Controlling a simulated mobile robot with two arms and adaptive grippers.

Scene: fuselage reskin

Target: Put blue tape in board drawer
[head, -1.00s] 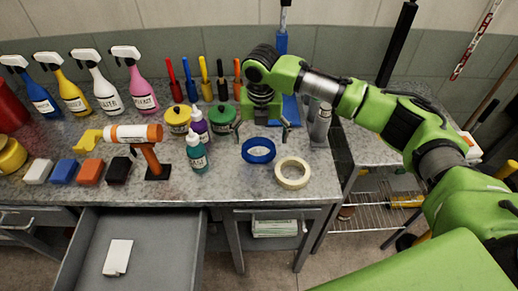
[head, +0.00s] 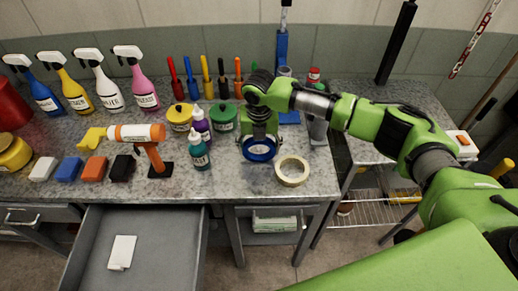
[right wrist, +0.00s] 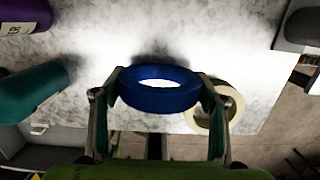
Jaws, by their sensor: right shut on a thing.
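The blue tape (head: 259,150) is a blue ring at the counter's right part. My right gripper (head: 259,140) reaches down over it. In the right wrist view the two fingers of the right gripper (right wrist: 160,100) are shut on opposite sides of the blue tape (right wrist: 160,92). I cannot tell whether the tape still touches the counter. An open grey drawer (head: 135,250) is below the counter at the left, with a white block (head: 122,252) in it. A second drawer (head: 275,222), holding pale items, is below the tape. My left gripper is not in view.
A cream tape roll (head: 292,171) lies right beside the blue tape. Spray bottles and colored blocks fill the counter's left side. The counter (head: 225,185) front edge is clear.

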